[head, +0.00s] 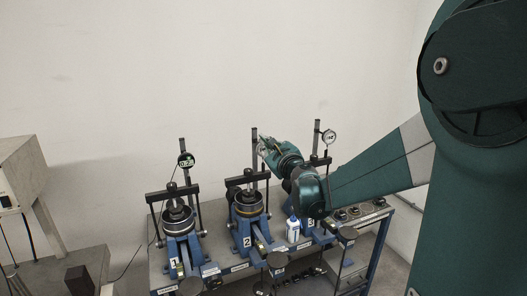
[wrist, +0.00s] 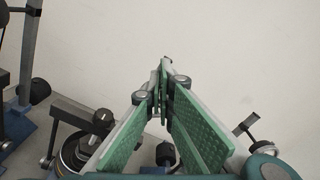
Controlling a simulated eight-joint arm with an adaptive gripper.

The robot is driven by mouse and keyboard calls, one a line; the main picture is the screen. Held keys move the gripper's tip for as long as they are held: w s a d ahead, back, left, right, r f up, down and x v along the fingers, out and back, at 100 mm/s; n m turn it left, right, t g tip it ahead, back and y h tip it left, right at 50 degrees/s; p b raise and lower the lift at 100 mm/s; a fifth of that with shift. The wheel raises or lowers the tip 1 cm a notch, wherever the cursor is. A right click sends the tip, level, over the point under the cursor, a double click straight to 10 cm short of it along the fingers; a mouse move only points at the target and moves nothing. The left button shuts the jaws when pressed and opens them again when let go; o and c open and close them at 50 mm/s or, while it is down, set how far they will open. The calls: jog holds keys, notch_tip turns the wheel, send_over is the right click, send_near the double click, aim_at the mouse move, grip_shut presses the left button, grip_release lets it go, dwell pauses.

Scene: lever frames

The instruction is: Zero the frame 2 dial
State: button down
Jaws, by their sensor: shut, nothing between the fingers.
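Lever frame 2 (head: 247,206), blue with a black crossbar and a "2" label, stands in the middle of the bench. Its upright post (head: 254,150) rises behind it. I cannot make out its dial; my gripper and wrist cover the area beside the post in the head view. My gripper (head: 263,141) is up near the top of this post, right of it; I cannot tell whether it touches anything. In the wrist view its green fingers (wrist: 165,66) are closed together with nothing seen between them, pointing at the bare wall.
A round white dial (head: 329,136) is on the post of frame 3, right. Wall space above is clear.

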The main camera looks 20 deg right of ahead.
jog(key=shift+s, duration=1.65)
jog(key=shift+s, duration=0.1)
jog(key=shift+s+a+f+p, duration=0.35)
jog(key=shift+f+p, duration=0.25)
jog(key=shift+p, duration=0.45)
jog(key=w, duration=0.6)
jog(key=shift+w+b, duration=0.3)
jog(key=shift+b, duration=0.15)
jog(key=shift+w+r, duration=0.1)
jog(key=shift+r, duration=0.1)
